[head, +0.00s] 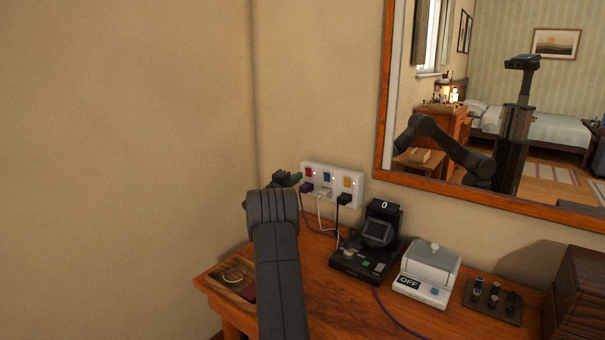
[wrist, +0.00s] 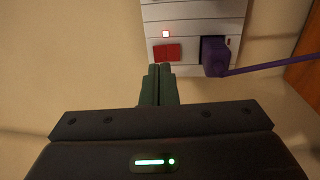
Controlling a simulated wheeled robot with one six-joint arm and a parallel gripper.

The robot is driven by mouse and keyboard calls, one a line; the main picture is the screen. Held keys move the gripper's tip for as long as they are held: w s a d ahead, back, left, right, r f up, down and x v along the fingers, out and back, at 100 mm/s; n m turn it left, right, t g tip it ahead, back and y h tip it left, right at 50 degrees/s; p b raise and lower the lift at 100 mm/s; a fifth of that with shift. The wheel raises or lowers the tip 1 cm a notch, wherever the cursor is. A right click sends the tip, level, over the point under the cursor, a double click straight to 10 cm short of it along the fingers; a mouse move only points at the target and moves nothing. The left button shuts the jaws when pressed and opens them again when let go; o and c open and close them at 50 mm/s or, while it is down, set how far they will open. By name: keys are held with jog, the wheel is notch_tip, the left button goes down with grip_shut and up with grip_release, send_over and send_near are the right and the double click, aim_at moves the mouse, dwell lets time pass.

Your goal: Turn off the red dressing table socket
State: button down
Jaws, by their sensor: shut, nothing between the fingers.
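The white socket strip (head: 331,178) is on the wall above the dressing table (head: 473,319). Its red switch (head: 309,172) is at the left end, beside blue and yellow ones. In the head view my gripper (head: 296,178) is just left of the strip, partly hidden by my arm.
A black device (head: 367,253) reading 0, a white box (head: 429,270) marked OFF and a small knobbed panel (head: 492,299) stand on the table. A wooden tray (head: 222,283) is at its left. Cords hang from the strip. A mirror (head: 382,96) is above right.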

aim_at(307, 168)
jog(key=shift+p+x, duration=0.3)
jog(key=shift+x, duration=1.55)
jog(key=shift+f+b, duration=0.1)
jog(key=shift+b, duration=0.5)
jog(key=shift+w+d+b, duration=0.1)
jog(key=shift+b, duration=0.5)
jog(key=shift+r, duration=0.65)
